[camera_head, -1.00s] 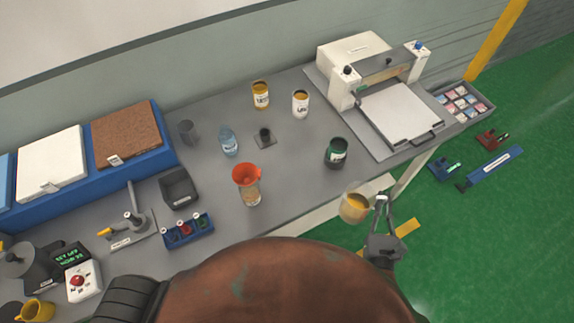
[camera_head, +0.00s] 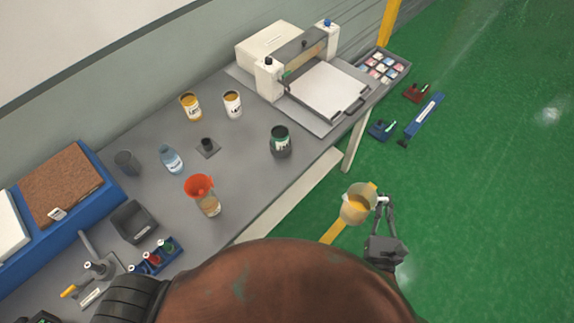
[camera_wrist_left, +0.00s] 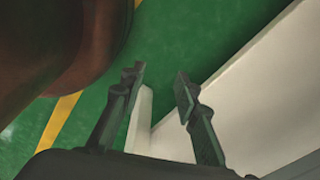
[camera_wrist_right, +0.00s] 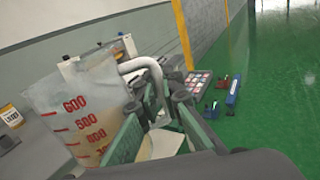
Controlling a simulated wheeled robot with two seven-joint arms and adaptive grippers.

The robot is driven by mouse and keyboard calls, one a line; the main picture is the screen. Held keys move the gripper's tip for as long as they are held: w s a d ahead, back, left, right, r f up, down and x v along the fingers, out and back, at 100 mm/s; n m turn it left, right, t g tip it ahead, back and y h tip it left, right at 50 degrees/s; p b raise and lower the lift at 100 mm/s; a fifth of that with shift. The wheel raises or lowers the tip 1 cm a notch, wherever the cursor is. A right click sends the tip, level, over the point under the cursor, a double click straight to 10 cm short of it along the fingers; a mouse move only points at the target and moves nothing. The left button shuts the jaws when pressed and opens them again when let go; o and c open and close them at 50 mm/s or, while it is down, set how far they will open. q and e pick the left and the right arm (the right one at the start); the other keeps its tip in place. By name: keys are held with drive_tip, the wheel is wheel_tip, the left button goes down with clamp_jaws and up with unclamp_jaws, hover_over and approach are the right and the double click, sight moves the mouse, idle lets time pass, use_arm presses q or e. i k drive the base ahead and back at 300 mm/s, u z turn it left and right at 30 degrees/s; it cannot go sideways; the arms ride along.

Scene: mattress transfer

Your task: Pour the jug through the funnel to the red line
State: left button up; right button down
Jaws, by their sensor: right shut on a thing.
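The clear jug (camera_head: 352,211) holds yellow-orange liquid and is over the green floor, off the table's front edge. My right gripper (camera_head: 381,202) is shut on its handle. In the right wrist view, the jug (camera_wrist_right: 72,92) shows red numbers, and its white handle (camera_wrist_right: 140,66) lies between the fingers. The orange-red funnel (camera_head: 199,187) sits in the mouth of a clear vessel (camera_head: 209,207) on the table, left of the jug. I cannot make out a red line on that vessel. My left gripper (camera_wrist_left: 160,82) is open and empty in the left wrist view.
The grey table (camera_head: 245,180) also carries a green-black can (camera_head: 280,142), a blue bottle (camera_head: 171,159), two yellow-and-white cans, a dark box (camera_head: 134,222) and a white press (camera_head: 300,75). Tools lie on the green floor at the right, where there is free room.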

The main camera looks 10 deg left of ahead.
sight(199, 185)
drive_tip(key=k, duration=0.35)
drive_tip(key=u, duration=0.8)
drive_tip(key=i, duration=0.5)
